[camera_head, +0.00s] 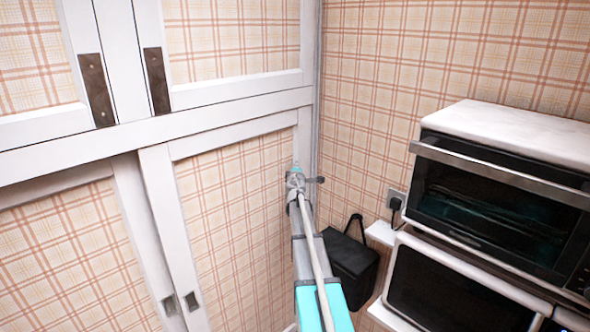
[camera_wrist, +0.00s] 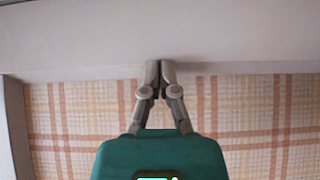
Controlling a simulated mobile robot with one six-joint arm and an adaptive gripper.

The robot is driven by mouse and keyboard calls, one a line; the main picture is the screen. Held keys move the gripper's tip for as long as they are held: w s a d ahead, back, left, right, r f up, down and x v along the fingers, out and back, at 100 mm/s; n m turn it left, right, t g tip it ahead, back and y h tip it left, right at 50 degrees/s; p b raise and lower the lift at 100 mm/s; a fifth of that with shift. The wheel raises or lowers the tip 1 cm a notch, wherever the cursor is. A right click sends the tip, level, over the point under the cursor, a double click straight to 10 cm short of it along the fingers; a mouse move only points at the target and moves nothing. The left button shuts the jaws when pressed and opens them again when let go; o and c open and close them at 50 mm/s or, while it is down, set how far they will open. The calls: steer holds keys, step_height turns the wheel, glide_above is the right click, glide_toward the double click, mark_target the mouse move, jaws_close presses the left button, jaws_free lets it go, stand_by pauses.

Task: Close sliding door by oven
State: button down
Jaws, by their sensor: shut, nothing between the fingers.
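The sliding door (camera_head: 235,220) nearest the oven is the lower right one, a white frame around a plaid panel. Its left stile stands beside the lower left sliding door (camera_head: 75,260), with a small recessed pull (camera_head: 192,301) low on it. Its right edge is near the white corner post; my arm hides part of that side. My gripper (camera_head: 296,168) is at the door's upper right part. In the wrist view my gripper (camera_wrist: 160,66) is shut and empty, its tips over the white rail (camera_wrist: 80,45) above the plaid panel (camera_wrist: 240,115). I cannot tell whether they touch it.
A toaster oven (camera_head: 500,200) with a white top stands at right, above another dark-fronted appliance (camera_head: 450,290). A plugged wall socket (camera_head: 396,200) is beside the oven. Upper cabinet doors (camera_head: 235,40) have dark handles.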

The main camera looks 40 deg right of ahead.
steer(key=a, duration=0.3)
steer(key=shift+s+a, duration=0.25)
steer(key=shift+a, duration=0.15)
steer(key=v, duration=1)
steer(key=shift+a, duration=0.2)
steer(key=s+a+f+m+g+y, duration=0.3)
steer(key=s+a+f, duration=0.3)
steer(key=a, duration=0.7)
steer(key=s+a+f+m+g+y, duration=0.4)
steer(key=s+a, duration=0.5)
steer(key=a, duration=0.5)
steer(key=s+a+f+m+g+y, duration=0.3)
steer(key=s+a+f+g, duration=0.4)
steer(key=a, duration=0.6)
steer(key=shift+s+a+f+y, duration=0.25)
steer(key=shift+s+f+y, duration=0.3)
steer(key=shift+f, duration=0.25)
